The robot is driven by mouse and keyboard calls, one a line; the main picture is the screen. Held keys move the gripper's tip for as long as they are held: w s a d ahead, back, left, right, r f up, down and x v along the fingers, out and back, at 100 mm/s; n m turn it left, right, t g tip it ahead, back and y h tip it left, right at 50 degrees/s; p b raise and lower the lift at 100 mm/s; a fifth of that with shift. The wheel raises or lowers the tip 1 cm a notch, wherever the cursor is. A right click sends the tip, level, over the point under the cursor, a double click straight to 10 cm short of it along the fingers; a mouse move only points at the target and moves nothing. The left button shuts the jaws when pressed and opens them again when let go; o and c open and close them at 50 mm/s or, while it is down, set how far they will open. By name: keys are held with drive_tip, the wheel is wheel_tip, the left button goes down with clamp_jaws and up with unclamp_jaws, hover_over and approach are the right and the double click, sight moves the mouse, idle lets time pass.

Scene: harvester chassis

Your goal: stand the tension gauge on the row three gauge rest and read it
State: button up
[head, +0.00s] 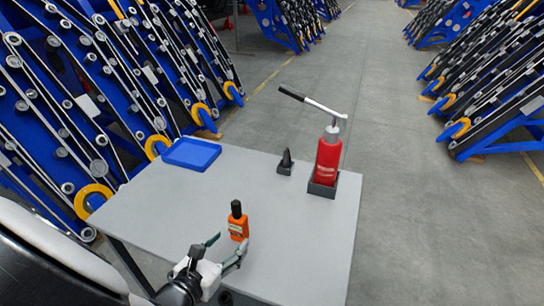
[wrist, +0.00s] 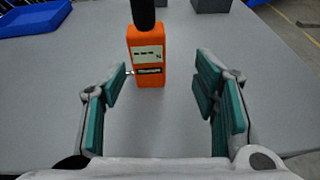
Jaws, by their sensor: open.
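The tension gauge (head: 238,226) is an orange block with a black upper part, upright on the grey table. In the wrist view the gauge (wrist: 148,58) stands just beyond my fingertips, with a small display showing dashes and the letter N. My gripper (head: 226,252) is open, its teal-padded fingers spread either side of the space in front of the gauge. The gripper (wrist: 165,90) holds nothing. I cannot tell which thing, if any, in view is the row three gauge rest.
A blue tray (head: 192,153) lies at the table's back left. A red bottle with a lever handle (head: 328,160) stands in a dark holder at the right, beside a small black item (head: 286,162). Blue chassis rows (head: 90,90) line the left. The middle of the table (head: 200,195) is clear.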

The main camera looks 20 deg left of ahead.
sight(235, 216)
drive_tip(key=shift+s+a+f+n+y, duration=0.4)
drive_tip(key=shift+a+f+n+y, duration=0.1)
drive_tip(key=shift+a+f+n, duration=0.15)
drive_tip(key=shift+w+f, duration=0.1)
drive_tip(key=shift+w, duration=0.15)
drive_tip(key=shift+b+x, duration=2.3)
drive_tip(key=shift+x, duration=2.3)
drive_tip(key=shift+r, duration=0.25)
drive_tip(key=shift+c, duration=0.2)
drive_tip(key=c, duration=1.1)
drive_tip(key=shift+o, duration=0.2)
drive_tip(key=shift+r+p, duration=1.7)
drive_tip(key=shift+r, duration=1.3)
drive_tip(key=shift+w+d, duration=0.1)
